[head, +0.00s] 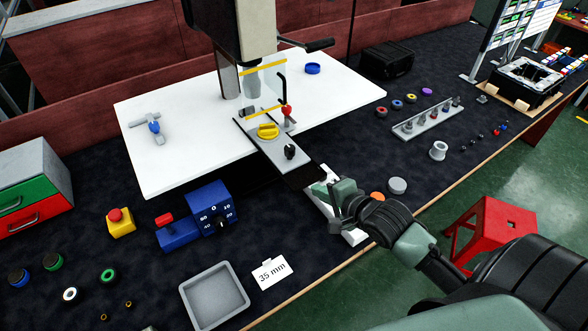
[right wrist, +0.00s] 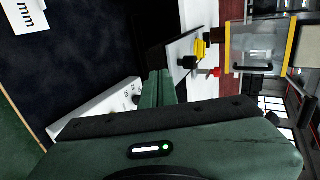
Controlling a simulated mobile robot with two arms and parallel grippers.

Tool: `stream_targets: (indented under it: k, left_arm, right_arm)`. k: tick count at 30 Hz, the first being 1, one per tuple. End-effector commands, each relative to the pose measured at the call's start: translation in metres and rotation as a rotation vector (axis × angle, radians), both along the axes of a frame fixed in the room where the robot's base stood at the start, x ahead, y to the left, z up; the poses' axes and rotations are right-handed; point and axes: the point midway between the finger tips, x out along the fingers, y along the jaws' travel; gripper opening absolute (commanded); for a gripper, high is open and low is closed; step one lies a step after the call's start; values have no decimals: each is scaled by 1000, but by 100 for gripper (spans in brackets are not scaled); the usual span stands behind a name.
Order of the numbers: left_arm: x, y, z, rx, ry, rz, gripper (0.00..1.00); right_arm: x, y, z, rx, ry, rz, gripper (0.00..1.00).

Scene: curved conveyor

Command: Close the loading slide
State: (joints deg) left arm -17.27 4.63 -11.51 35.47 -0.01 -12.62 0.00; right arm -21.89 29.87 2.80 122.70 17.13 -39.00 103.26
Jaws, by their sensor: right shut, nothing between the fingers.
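The loading slide is a grey plate (head: 277,158) with a dark front end, sticking out from under the press toward me over the edge of the white table. A black knob (head: 290,151) stands on it, with a yellow knob (head: 268,131) behind. In the right wrist view the slide's dark plate (right wrist: 172,40) lies just beyond my fingers, with the black knob (right wrist: 190,62) past it. My right gripper (head: 327,190) is shut and empty at the slide's front end; I cannot tell whether it touches. It also shows in the right wrist view (right wrist: 156,88). My left gripper is not in view.
A clear guard with yellow edges (head: 264,88) and a red knob (head: 287,111) stand over the slide. A blue dial box (head: 212,208), a grey tray (head: 213,296) and a "35 mm" card (head: 271,273) lie left.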

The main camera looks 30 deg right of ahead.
Motion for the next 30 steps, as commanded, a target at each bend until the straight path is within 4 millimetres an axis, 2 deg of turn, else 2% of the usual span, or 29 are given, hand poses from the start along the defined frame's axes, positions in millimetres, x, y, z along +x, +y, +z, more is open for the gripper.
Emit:
stream_targets:
  k: [5, 15, 19, 24, 30]
  left_arm:
    - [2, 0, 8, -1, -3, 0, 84]
    - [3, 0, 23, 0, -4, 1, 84]
    - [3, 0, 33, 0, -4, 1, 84]
    - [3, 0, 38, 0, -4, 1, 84]
    - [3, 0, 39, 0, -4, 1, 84]
  right_arm:
    - [25, 1, -10, 0, -2, -4, 0]
    - [82, 5, -44, 2, -1, -6, 0]
    - [103, 7, -43, 3, -3, -5, 0]
    - [119, 9, -46, 5, -1, -5, 0]
    - [124, 9, -47, 4, -2, -5, 0]
